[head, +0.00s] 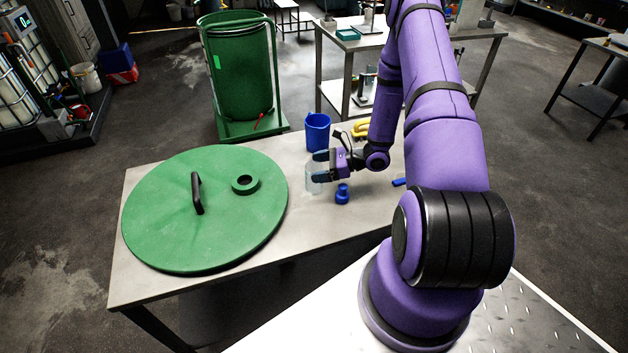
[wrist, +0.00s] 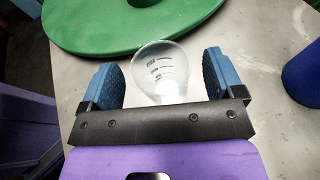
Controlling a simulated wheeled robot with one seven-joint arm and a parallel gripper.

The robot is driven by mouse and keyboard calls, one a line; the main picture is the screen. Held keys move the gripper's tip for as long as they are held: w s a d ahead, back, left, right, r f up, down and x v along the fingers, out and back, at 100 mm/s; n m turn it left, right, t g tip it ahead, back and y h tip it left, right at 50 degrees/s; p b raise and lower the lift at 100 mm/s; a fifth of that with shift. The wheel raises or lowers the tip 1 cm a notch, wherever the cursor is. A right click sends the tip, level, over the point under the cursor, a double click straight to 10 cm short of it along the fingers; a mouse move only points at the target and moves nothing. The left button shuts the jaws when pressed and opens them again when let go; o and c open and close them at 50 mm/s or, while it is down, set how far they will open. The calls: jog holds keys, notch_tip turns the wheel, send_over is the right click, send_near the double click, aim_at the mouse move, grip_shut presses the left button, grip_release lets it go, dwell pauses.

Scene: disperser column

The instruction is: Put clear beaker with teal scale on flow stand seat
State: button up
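The clear beaker with a teal scale (head: 313,184) stands on the metal table, just right of the green lid. In the wrist view the beaker (wrist: 160,70) is between my two blue fingers, with a visible gap on each side. My gripper (head: 319,165) is open around the beaker from the right; it also shows in the wrist view (wrist: 160,66). The fingers partly cover the beaker in the head view. I cannot clearly identify the flow stand seat; a small upright stand (head: 365,90) is on the lower shelf of the back table.
A large green lid (head: 150,225) with a black handle covers the table's left side. A blue cup (head: 318,130), a small blue bottle (head: 342,194) and a yellow item (head: 361,129) are near my gripper. A green drum (head: 240,75) stands behind the table.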

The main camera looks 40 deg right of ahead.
jog(key=c, duration=1.4)
